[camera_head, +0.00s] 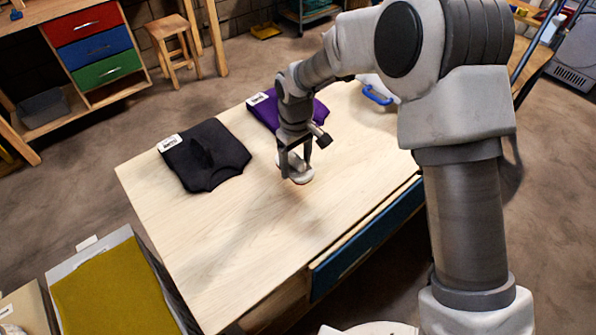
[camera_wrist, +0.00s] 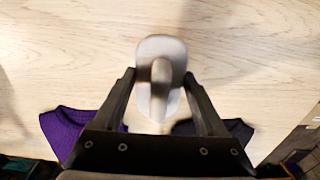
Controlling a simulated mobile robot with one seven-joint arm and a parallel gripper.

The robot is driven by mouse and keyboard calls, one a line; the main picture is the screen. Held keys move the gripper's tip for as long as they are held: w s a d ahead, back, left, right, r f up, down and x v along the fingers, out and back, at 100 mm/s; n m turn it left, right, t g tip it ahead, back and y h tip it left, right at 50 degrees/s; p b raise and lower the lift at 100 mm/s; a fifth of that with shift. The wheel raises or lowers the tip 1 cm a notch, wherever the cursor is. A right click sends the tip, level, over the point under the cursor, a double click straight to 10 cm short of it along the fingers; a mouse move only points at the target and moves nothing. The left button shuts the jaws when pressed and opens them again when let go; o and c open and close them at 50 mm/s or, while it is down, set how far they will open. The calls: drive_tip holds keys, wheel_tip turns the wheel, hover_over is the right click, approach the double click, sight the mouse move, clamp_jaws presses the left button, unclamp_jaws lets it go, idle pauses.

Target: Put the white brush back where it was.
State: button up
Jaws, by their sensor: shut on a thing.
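The white brush (camera_head: 303,178) is at my gripper (camera_head: 297,170), over the middle of the light wooden table (camera_head: 240,240). In the wrist view the brush (camera_wrist: 160,48) has an oval pale body and a raised grip along its middle. My gripper (camera_wrist: 159,78) is shut on the brush, with one dark finger on each side of it. The fingers partly cover the brush in the head view. I cannot tell whether the brush touches the tabletop.
A folded black garment (camera_head: 220,170) lies left of my gripper. A folded purple garment (camera_head: 267,112) lies behind it. A blue-handled item (camera_head: 378,96) is at the table's back right. A blue drawer front (camera_head: 365,235) is at the table's side. The front tabletop is clear.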

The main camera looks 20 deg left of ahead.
sight(298, 173)
drive_tip(key=shift+w+d+f, duration=0.15)
drive_tip(key=shift+w+f, duration=0.05)
drive_tip(key=shift+f, duration=1.95)
drive_tip(key=shift+f, duration=0.2)
drive_tip(key=o, duration=1.1)
drive_tip(key=shift+r, duration=0.1)
wheel_tip(298, 173, up, 12)
drive_tip(key=shift+r, duration=0.1)
